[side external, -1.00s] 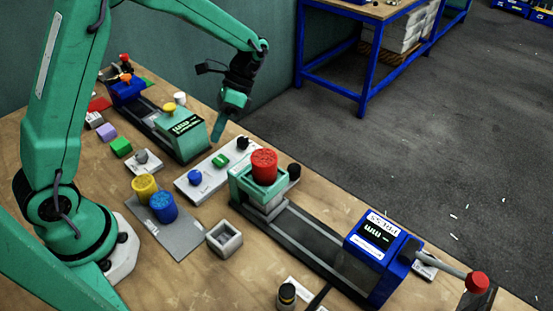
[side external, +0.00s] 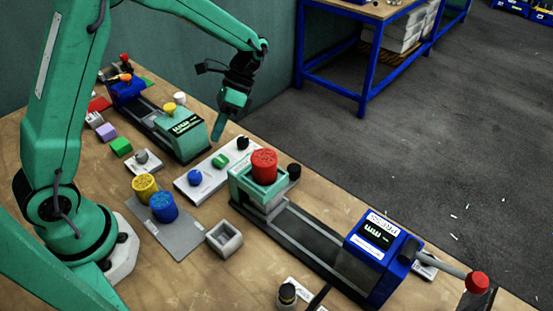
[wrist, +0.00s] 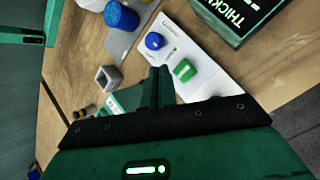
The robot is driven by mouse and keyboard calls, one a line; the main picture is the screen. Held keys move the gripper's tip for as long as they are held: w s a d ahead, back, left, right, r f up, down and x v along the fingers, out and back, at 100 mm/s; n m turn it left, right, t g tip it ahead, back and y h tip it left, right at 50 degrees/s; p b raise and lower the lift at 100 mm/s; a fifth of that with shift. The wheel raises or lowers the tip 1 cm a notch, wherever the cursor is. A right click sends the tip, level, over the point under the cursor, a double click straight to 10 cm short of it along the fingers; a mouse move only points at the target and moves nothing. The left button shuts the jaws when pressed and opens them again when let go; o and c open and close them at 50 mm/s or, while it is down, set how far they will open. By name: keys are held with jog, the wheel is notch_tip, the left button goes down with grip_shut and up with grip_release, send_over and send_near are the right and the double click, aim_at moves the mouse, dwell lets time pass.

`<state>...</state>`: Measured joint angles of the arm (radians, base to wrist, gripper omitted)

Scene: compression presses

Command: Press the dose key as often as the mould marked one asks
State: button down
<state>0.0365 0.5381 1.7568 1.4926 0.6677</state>
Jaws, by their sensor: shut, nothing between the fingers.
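My gripper (side external: 217,132) is shut and empty, pointing down above the table, behind the key panel in the side view. In the wrist view its fingers (wrist: 157,87) show in front of the white key panel (wrist: 205,60). The panel (side external: 208,172) carries a blue key (side external: 194,177), a green key (side external: 220,160) and a black key (side external: 243,143). The wrist view shows the blue key (wrist: 154,41) and green key (wrist: 184,70), with the fingers apparently nearest the green one. The key labels are too small to read. I cannot tell which mould is marked one.
A red cylinder (side external: 264,163) sits on a green press carriage near the panel. A blue press (side external: 378,255) has a lever with a red knob (side external: 477,282). A yellow cylinder (side external: 144,187), blue cylinder (side external: 163,208) and grey square cup (side external: 224,239) stand nearby. A green display box (side external: 184,135) is behind.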

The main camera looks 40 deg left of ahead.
aim_at(223, 158)
notch_tip(223, 158, up, 4)
jog(key=shift+a+f, duration=0.1)
jog(key=shift+a, duration=0.05)
jog(key=shift+f, duration=0.2)
jog(key=shift+f, duration=4.25)
jog(key=shift+f, duration=0.95)
dwell(0.5)
jog(key=shift+r, duration=0.95)
